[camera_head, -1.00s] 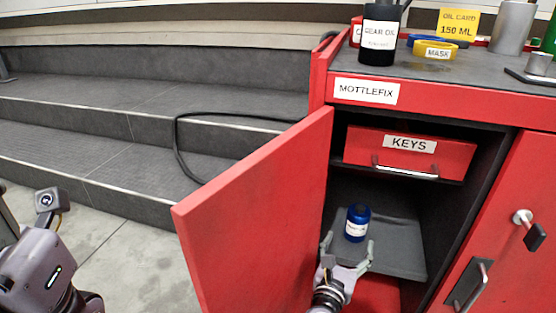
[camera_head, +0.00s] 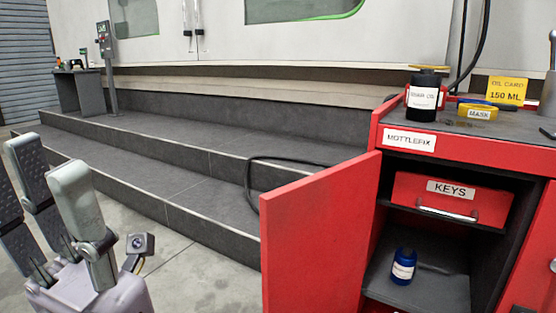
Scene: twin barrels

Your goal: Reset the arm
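My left gripper (camera_head: 48,172) is large in the lower left, raised in front of the floor and steps. Its fingers point up and stand apart, with dark textured pads showing and nothing between them. My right gripper is out of view. A blue bottle (camera_head: 403,267) with a white label stands upright on the grey lower shelf (camera_head: 440,289) of the red cabinet (camera_head: 465,146), with no gripper near it.
The cabinet's left door (camera_head: 318,240) stands open toward me. A red KEYS drawer (camera_head: 482,198) sits above the bottle. The black GEAR OIL container (camera_head: 423,97), a yellow card (camera_head: 507,90) and MASK item (camera_head: 477,112) are on top. Grey steps (camera_head: 200,150) lie behind.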

